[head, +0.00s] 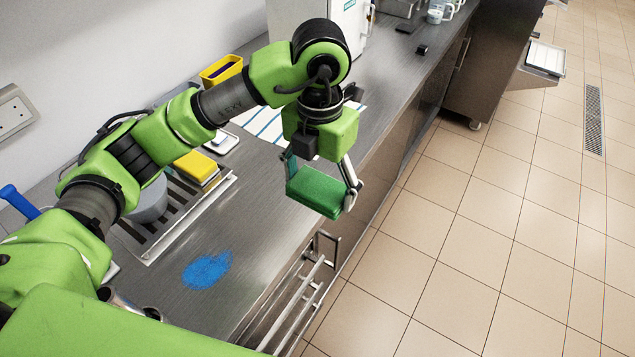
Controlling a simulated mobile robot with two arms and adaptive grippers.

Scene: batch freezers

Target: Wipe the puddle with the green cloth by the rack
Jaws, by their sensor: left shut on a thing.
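A blue puddle (207,270) lies on the bare steel counter near its front edge, in the lower left part of the head view. My left gripper (322,184) is shut on a green cloth (316,192), which looks like a thick folded block. It holds the cloth above the counter's front edge, up and to the right of the puddle and apart from it. A slatted rack (180,222) stands on the counter just behind the puddle. My right gripper is not in view.
A yellow sponge-like block (196,166) and a grey round container (149,200) are at the rack. A yellow box (221,71) and a striped cloth (262,124) lie farther back. A rail (300,293) runs along the counter front. The tiled floor (450,240) at right is clear.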

